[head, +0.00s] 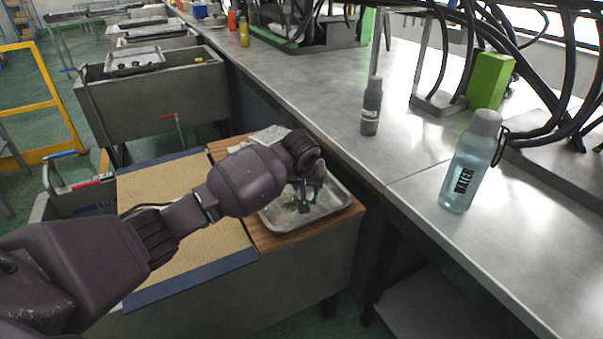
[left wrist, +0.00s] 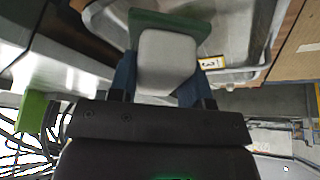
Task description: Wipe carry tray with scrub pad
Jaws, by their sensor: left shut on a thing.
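The metal carry tray (head: 338,208) sits on a wooden board at the right end of the cart. My left gripper (head: 304,203) reaches down into the tray. In the left wrist view its fingers are shut on the scrub pad (left wrist: 166,62), a grey block with a green face. In the head view only a bit of green shows by the fingers. I cannot tell whether the pad touches the tray floor. My right gripper is not in view.
A brown ribbed mat (head: 165,190) with blue edges lies left of the tray. A crumpled pale cloth (head: 262,137) is behind it. On the metal bench stand a grey bottle (head: 371,108) and a clear water bottle (head: 467,168). Black cables hang at the right.

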